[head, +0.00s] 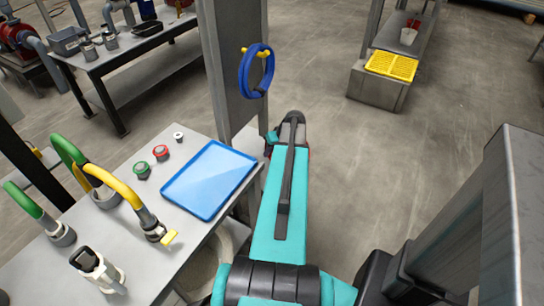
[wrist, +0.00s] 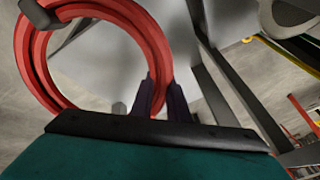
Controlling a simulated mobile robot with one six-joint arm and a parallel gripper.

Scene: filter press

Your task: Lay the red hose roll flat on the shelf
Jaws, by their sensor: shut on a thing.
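The red hose roll (wrist: 150,42) is a ring of several coils at the upper left of the wrist view. My gripper (wrist: 162,92) is shut on the lower right part of the ring, with a dark finger on each side. The roll's left edge is partly covered by a dark grey part. In the head view my teal arm hides the gripper and nearly all of the roll; only a thin red sliver shows beside the arm. I cannot tell for sure which surface is the shelf; pale grey surfaces and a metal frame show behind the roll in the wrist view.
A grey workbench (head: 133,228) with a blue tray (head: 210,180), hoses and fittings stands left of my arm. A blue hose ring (head: 256,71) hangs from a yellow peg on a grey post (head: 222,62). Open floor lies between.

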